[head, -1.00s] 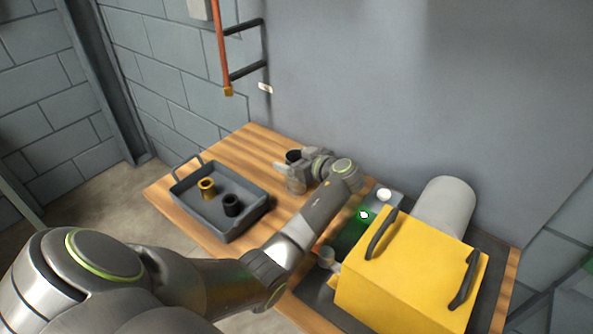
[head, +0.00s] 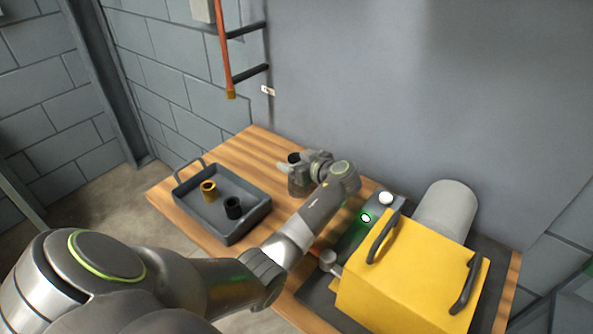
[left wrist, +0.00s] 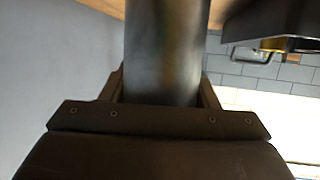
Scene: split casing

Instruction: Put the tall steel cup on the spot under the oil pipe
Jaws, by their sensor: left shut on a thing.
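The tall steel cup (head: 297,187) is upright between the fingers of my left gripper (head: 290,174), towards the back of the wooden table. Its dark mouth shows just above the fingers. In the left wrist view the cup (left wrist: 165,50) is a smooth grey cylinder held between the two fingers. I cannot tell whether its base touches the table. The orange oil pipe (head: 223,45) comes down the wall and ends in a brass tip, up and left of the cup. I see no marked spot on the table below it. My right gripper is out of view.
A grey tray (head: 228,228) with a brass cup (head: 209,190) and a black cup (head: 233,208) stands at the left. A yellow casing (head: 412,285) with black handles fills the right. Bare wood (head: 248,153) lies between tray and wall.

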